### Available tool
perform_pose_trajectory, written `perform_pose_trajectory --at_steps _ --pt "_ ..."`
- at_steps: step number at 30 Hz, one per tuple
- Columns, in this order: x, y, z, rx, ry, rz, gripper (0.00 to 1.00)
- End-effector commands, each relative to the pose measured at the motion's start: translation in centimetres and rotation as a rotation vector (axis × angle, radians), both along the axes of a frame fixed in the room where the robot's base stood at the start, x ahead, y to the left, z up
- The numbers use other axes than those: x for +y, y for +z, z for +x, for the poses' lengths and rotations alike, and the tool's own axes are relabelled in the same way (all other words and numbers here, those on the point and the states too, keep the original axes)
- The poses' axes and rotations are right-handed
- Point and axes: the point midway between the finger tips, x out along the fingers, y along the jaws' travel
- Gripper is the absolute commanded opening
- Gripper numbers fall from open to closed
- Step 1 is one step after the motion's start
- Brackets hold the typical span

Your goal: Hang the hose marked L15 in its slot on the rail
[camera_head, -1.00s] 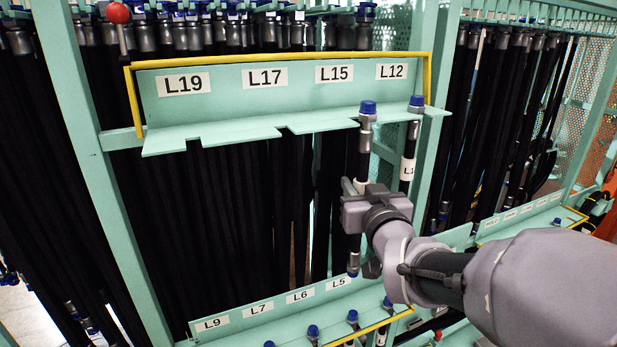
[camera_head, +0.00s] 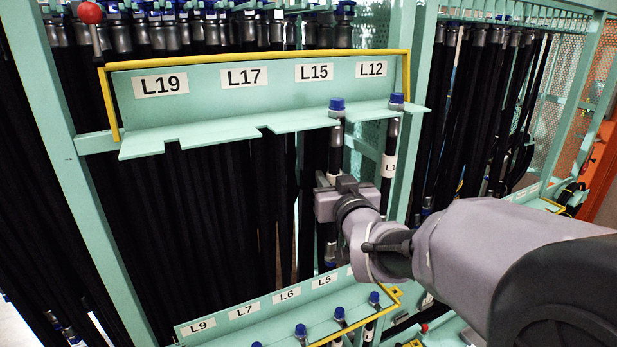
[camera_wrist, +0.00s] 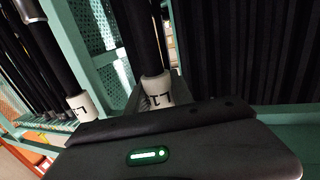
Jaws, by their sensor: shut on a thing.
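My gripper (camera_head: 333,190) is shut on a black hose (camera_head: 336,152) and holds it upright below its blue-capped metal end fitting (camera_head: 337,106). The fitting stands at the green rail's (camera_head: 225,131) front edge, at the slot just right of the L15 label (camera_head: 314,72). I cannot tell whether it is seated. The held hose's white tag (camera_wrist: 155,88) shows in the wrist view, partly hidden and only partly readable. Another blue-capped hose (camera_head: 390,140) hangs at the L12 slot, close to the right.
Slots by L19 (camera_head: 160,85) and L17 (camera_head: 245,77) look empty. A yellow bar (camera_head: 250,59) frames the rail. A lower rail (camera_head: 265,312) carries several blue-capped hoses. Dense black hoses (camera_head: 200,210) hang behind. A green post (camera_head: 415,165) stands at the right.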

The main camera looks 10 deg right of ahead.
Motion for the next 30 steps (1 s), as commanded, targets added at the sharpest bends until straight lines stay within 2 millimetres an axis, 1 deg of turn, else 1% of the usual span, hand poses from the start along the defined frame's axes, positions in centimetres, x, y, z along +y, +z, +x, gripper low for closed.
perform_pose_trajectory --at_steps 6,7,10,18,21,23,26,30 --pt "0.0 0.1 0.0 -0.002 0.0 0.0 0.0" --pt "0.0 0.1 0.0 -0.002 0.0 0.0 0.34" --pt "0.0 0.1 0.0 -0.001 0.0 0.0 0.53" --pt "0.0 0.0 0.0 0.001 0.0 0.001 0.53" --pt "0.0 0.0 -0.7 0.0 0.0 0.001 0.53" --pt "-0.1 0.0 -1.7 -0.001 -0.001 0.001 0.53" --pt "-0.2 0.0 -4.3 -0.004 0.0 0.0 0.53" --pt "-0.5 0.3 -8.8 -0.006 -0.001 -0.001 0.53"
